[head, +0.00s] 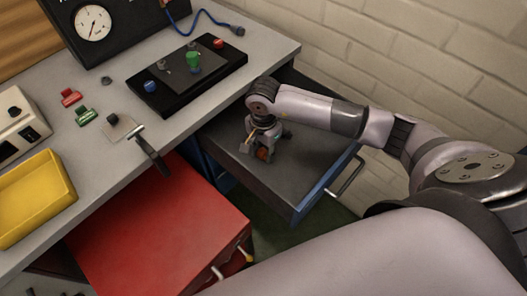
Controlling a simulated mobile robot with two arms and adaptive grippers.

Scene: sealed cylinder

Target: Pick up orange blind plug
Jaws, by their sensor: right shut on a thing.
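The orange blind plug (263,154) shows as a small orange patch low at my right gripper, inside the open drawer (310,165). My right gripper (264,150) points down into the drawer and is shut on the orange plug. The fingers and wrist hide most of the plug, and I cannot tell whether it touches the drawer floor. My left gripper is not in view.
The drawer's blue front with a metal handle (346,177) faces lower right. The grey bench (190,135) holds a black plate (160,98) with coloured fittings, red and green clips, and a yellow tray (62,175). A red cabinet (150,235) stands below. A brick wall bounds the right.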

